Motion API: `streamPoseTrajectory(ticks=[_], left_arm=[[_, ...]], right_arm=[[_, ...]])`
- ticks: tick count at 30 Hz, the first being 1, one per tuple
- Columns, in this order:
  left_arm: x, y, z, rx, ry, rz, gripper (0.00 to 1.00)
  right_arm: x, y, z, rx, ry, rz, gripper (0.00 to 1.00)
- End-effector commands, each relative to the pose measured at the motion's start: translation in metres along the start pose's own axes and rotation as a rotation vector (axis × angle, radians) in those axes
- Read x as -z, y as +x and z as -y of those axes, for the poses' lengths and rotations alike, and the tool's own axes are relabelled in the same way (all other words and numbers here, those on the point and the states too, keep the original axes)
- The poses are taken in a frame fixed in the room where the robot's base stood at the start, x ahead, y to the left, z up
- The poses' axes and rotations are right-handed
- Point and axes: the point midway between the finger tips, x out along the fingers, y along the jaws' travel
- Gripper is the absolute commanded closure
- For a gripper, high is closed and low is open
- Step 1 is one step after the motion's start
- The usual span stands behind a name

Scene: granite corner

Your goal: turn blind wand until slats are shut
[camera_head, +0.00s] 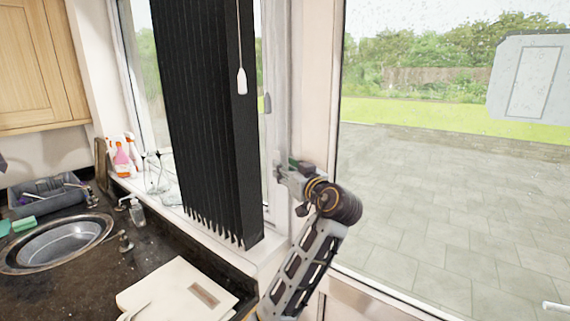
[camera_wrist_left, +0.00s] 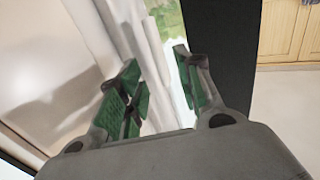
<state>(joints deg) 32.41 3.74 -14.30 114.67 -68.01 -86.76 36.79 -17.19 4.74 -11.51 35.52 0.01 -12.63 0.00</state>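The black slatted blind (camera_head: 200,120) hangs in front of the window, its slats bunched close together; it also shows as a dark edge in the left wrist view (camera_wrist_left: 228,45). A thin cord with a white pull (camera_head: 242,81) hangs before the blind's right part; I cannot tell whether this is the wand. A small grey piece (camera_head: 266,103) sits right of the blind. My left gripper (camera_head: 284,172) is by the white window frame, right of the blind and below the pull. In the left wrist view the green-padded fingers (camera_wrist_left: 160,85) are apart, with no clear object held. My right gripper is out of view.
The white frame post (camera_head: 312,90) and large glass pane (camera_head: 450,190) are beside my left arm. A pale board (camera_head: 175,292) lies on the dark counter near the sink (camera_head: 55,243).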

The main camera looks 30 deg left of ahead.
Motion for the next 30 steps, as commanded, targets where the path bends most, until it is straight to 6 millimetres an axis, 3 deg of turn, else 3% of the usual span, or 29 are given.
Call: streamPoseTrajectory(ticks=[10, 23, 30], left_arm=[[0.001, 0.037, 0.000, 0.001, 0.002, 0.000, 0.65], [0.000, 0.043, 0.000, -0.001, 0.000, 0.000, 0.65], [0.000, 0.043, 0.000, -0.001, 0.000, 0.000, 0.94]], right_arm=[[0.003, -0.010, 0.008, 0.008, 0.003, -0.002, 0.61], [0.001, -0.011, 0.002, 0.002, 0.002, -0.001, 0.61], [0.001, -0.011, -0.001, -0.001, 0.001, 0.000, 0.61]])
